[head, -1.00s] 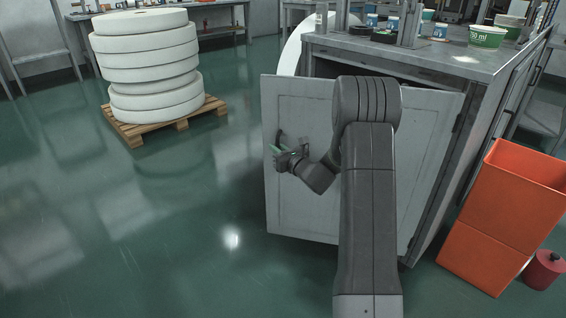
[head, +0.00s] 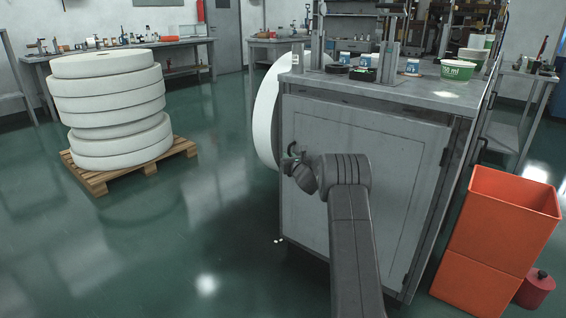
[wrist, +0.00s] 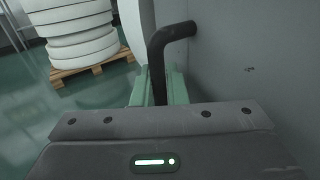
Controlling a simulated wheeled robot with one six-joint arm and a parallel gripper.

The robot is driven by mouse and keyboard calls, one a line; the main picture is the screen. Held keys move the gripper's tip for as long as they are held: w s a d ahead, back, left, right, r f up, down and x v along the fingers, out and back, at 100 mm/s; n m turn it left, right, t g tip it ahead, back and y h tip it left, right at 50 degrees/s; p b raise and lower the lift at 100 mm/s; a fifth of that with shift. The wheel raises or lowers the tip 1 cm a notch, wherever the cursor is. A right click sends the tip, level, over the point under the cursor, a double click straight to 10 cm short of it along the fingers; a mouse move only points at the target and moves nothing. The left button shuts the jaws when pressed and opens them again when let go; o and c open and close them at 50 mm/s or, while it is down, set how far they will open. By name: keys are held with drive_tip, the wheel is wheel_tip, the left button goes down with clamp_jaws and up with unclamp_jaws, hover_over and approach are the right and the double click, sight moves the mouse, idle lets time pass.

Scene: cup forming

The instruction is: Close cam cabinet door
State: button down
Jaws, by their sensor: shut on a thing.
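The grey cam cabinet door (head: 390,165) looks flush, or nearly flush, with the cabinet front in the head view. Whether a thin gap remains at its left edge I cannot tell. A black bar handle (wrist: 170,38) stands out from the door near its left edge. My gripper (head: 290,163) is at this handle, its green fingers (wrist: 160,86) shut around the handle's lower part in the wrist view. The lower end of the handle is hidden between the fingers and the gripper body.
Orange bins (head: 497,240) and a red canister (head: 536,288) stand right of the cabinet. A large white roll (head: 265,115) stands at its left side. The cabinet top (head: 420,95) carries cups and fixtures. White rolls on a pallet (head: 92,182) stand left; the floor between is clear.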

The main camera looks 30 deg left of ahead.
drive_tip(key=shift+w+d, duration=0.15)
drive_tip(key=shift+w, duration=0.65)
drive_tip(key=shift+w+d+r, duration=0.1)
drive_tip(key=shift+w+r, duration=0.05)
drive_tip(key=shift+w, duration=0.1)
drive_tip(key=c, duration=1.5)
unclamp_jaws()
drive_tip(key=shift+w, duration=0.1)
drive_tip(key=shift+c, duration=0.2)
drive_tip(key=shift+d, duration=0.15)
drive_tip(key=v, duration=1.3)
drive_tip(key=shift+s+p, duration=0.3)
drive_tip(key=shift+s, duration=0.35)
drive_tip(key=shift+b+x, duration=0.35)
drive_tip(key=shift+x, duration=6.25)
